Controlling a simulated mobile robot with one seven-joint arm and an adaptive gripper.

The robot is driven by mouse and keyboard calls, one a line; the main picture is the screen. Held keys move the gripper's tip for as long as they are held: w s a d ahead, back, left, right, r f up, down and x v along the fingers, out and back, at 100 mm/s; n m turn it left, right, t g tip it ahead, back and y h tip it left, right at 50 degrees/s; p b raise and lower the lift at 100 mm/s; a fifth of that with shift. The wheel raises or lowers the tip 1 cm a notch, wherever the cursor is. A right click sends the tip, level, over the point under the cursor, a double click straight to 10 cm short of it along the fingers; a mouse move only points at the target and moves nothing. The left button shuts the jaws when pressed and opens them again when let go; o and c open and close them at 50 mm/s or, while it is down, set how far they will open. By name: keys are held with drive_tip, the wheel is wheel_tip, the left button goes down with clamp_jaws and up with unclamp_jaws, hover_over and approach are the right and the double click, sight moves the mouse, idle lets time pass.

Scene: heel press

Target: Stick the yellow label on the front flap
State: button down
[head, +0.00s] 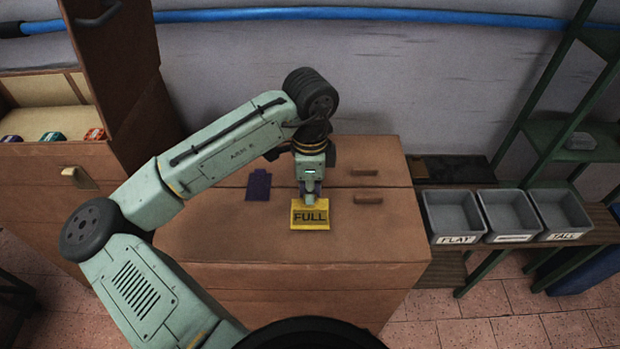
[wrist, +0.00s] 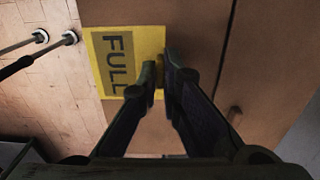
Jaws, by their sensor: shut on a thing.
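The yellow label (head: 310,222), marked FULL, is over the front flap (head: 370,235) of the brown box, just in front of the seam. My gripper (head: 310,197) is above its back edge. In the wrist view my gripper (wrist: 161,75) is shut on a small yellow tab of the label (wrist: 104,60). The label's far edge lines up closely with the edge of the front flap (wrist: 200,40) there. I cannot tell whether the label touches the flap or hangs just above it. The fingers hide part of the tab.
A dark purple piece (head: 259,185) lies left of my gripper near the seam. Three grey bins (head: 455,216) stand on a shelf to the right. A brown cabinet (head: 40,190) with small coloured items stands left.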

sight(310, 211)
drive_tip(key=shift+s+f+b, duration=0.15)
drive_tip(key=shift+f+b, duration=0.25)
drive_tip(key=shift+f, duration=0.05)
wheel_tip(310, 211, down, 4)
drive_tip(key=b, duration=0.3)
drive_tip(key=shift+r, duration=0.2)
drive_tip(key=shift+f+b, duration=0.45)
drive_tip(key=shift+f, duration=0.3)
drive_tip(key=shift+f, duration=0.55)
idle(0.9)
drive_tip(key=c, duration=1.7)
unclamp_jaws()
drive_tip(key=o, duration=0.5)
drive_tip(key=shift+r, duration=0.2)
